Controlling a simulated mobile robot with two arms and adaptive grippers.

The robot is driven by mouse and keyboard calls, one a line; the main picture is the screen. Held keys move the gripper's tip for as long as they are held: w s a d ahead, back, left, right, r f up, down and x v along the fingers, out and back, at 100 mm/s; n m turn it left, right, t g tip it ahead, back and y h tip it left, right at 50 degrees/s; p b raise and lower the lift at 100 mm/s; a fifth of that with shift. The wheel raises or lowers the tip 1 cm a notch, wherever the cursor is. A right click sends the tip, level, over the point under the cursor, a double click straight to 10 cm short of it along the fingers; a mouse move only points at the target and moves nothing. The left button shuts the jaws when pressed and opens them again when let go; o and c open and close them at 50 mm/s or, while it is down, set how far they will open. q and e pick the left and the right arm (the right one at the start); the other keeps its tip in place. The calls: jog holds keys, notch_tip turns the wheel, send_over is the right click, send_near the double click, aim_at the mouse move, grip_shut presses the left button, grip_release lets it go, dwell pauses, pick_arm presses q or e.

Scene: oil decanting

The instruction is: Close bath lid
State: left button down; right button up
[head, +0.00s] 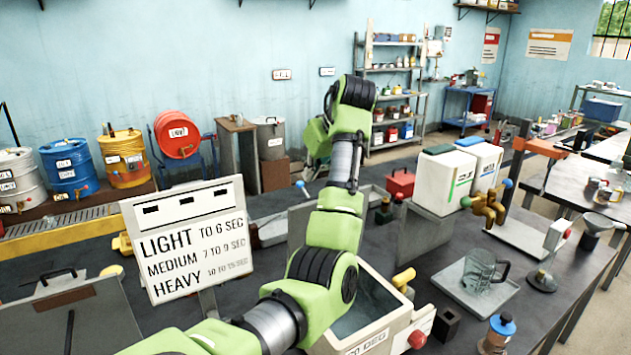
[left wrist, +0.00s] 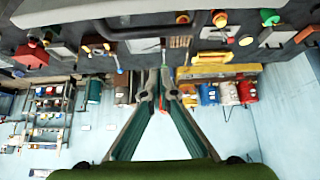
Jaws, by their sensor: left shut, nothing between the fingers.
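The bath (head: 384,330) is an open beige box with a dark inside at the front middle of the bench. My left arm hides its left side. A grey upright panel (head: 299,222) stands behind it, partly covered by my arm; it may be the raised lid, but I cannot tell for sure. My left gripper (head: 312,170) is beyond the bath and above the bench, its hand largely hidden by the wrist. In the left wrist view its two fingers (left wrist: 165,76) meet at the tips with nothing between them. My right gripper is not seen.
A white timing sign (head: 196,243) stands left of my arm. White jugs (head: 444,179), a brass tap (head: 484,207) and a glass jug (head: 480,271) on a tray are to the right. Coloured drums (head: 125,158) line the back wall. Some dark bench top is free at right.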

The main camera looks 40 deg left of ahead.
pick_arm(q)
jog(key=d+f+p, duration=0.2)
jog(key=f+p, duration=0.1)
jog(key=shift+s+d, duration=0.2)
jog(key=shift+s, duration=0.15)
jog(key=shift+w+a+f, duration=0.1)
jog(key=shift+a+f, duration=0.05)
jog(key=shift+a, duration=0.05)
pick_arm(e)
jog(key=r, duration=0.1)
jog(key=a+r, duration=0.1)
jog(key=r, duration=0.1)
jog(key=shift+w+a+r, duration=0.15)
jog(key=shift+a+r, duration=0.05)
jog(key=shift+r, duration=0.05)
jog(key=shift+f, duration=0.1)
